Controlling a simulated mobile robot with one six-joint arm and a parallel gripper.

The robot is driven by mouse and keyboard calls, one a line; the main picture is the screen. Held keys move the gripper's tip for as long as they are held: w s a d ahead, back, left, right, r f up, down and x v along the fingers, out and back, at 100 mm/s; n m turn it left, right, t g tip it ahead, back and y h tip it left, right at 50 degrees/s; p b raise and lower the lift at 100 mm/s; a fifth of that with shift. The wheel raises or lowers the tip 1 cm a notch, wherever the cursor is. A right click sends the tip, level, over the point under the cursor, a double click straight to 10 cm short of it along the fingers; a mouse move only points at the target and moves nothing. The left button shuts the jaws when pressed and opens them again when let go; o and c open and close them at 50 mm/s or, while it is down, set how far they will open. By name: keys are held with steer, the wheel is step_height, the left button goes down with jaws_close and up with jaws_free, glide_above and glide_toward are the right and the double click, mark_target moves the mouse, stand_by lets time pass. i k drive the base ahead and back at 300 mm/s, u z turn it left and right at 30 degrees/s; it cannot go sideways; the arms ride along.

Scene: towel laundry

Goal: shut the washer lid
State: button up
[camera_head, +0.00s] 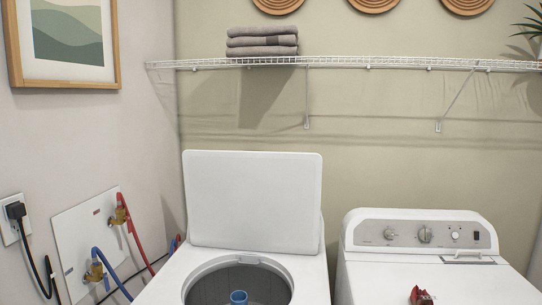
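The washer (306,268) is a white top-loader at the bottom centre of the head view. Its white lid (255,200) stands raised, nearly upright, at the back of the opening. The round tub (210,289) is open below it, with a blue-topped agitator (238,297) in the middle. The lid hides whatever is behind it, and the washer's front is cut off by the bottom edge. My gripper is not in this view.
A white dryer (420,270) with a grey control panel stands to the right, a dark red item (420,296) on its top. Hoses and valves (95,272) are on the left wall. A wire shelf (350,62) with folded grey towels (262,42) hangs above.

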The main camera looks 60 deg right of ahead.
mark_target(266, 202)
steer(key=u, duration=0.8)
steer(key=i, duration=0.7)
steer(key=u, duration=1.15)
steer(key=k, duration=0.1)
steer(key=z, duration=3.45)
